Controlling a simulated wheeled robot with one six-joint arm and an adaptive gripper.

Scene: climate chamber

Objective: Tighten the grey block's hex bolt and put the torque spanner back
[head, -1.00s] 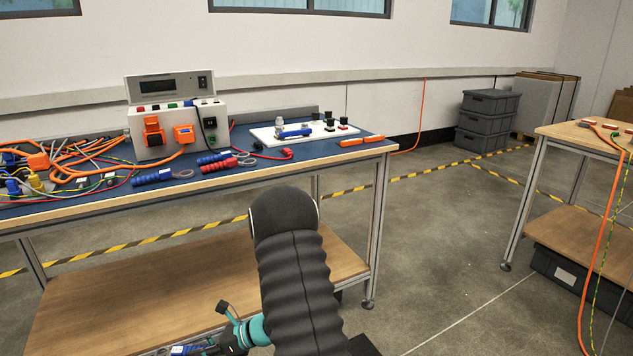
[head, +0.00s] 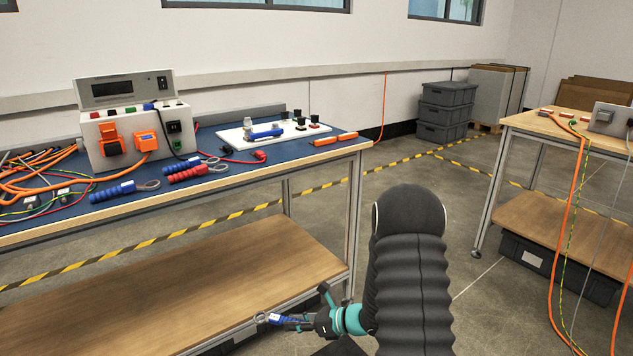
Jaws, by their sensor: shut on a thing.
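My gripper (head: 304,324) is low in the head view, beside the near bench's lower shelf in the picture, shut on a small blue-handled tool with a white patch (head: 284,319) and a ring at its left end. This looks like a spanner, but I cannot tell whether it is the torque spanner. Another blue-handled tool with a looped end (head: 112,191) lies on the blue bench top, left of a red-handled one (head: 188,174). I cannot make out the grey block or its hex bolt for certain.
A test box (head: 130,130) and orange cables stand at the bench's left. A white board (head: 235,136) with small parts lies at the back. Another bench (head: 545,122) stands right, with hanging cables. Grey crates (head: 444,112) stand at the wall.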

